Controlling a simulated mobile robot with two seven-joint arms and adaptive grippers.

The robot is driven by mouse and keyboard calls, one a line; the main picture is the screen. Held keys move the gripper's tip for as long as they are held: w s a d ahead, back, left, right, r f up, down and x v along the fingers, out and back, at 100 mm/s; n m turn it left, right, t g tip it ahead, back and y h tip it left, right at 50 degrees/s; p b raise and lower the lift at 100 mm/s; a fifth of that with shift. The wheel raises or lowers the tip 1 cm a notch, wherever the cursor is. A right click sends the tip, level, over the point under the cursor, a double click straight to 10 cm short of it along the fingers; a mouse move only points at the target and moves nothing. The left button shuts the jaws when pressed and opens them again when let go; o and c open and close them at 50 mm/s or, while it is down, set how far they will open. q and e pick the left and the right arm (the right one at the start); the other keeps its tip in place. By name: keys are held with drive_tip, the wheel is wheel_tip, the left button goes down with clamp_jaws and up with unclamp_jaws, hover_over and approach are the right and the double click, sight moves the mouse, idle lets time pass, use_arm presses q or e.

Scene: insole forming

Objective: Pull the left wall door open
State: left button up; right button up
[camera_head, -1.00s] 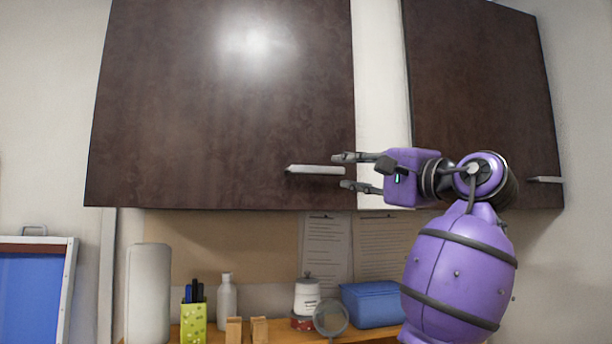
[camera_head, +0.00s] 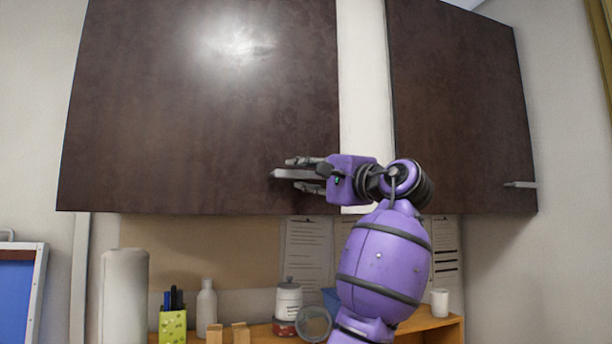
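The left wall door (camera_head: 190,110) is a large dark brown panel high on the wall, and it looks closed. Its pale bar handle (camera_head: 283,174) sits near the lower right corner. The fingers look spread, and I cannot make out whether either touches the bar. The gripper hides the handle's right end.
A second dark door (camera_head: 460,110) with its own handle (camera_head: 520,184) is on the right. Below is a wooden shelf (camera_head: 440,326) with a white bottle (camera_head: 206,310), a green pen holder (camera_head: 172,326), a jar (camera_head: 288,300) and a white cup (camera_head: 439,302). A blue-panelled frame (camera_head: 18,290) stands at far left.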

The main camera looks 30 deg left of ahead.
use_arm(q)
clamp_jaws()
drive_tip(key=shift+f, duration=0.1)
drive_tip(key=shift+d, duration=0.15)
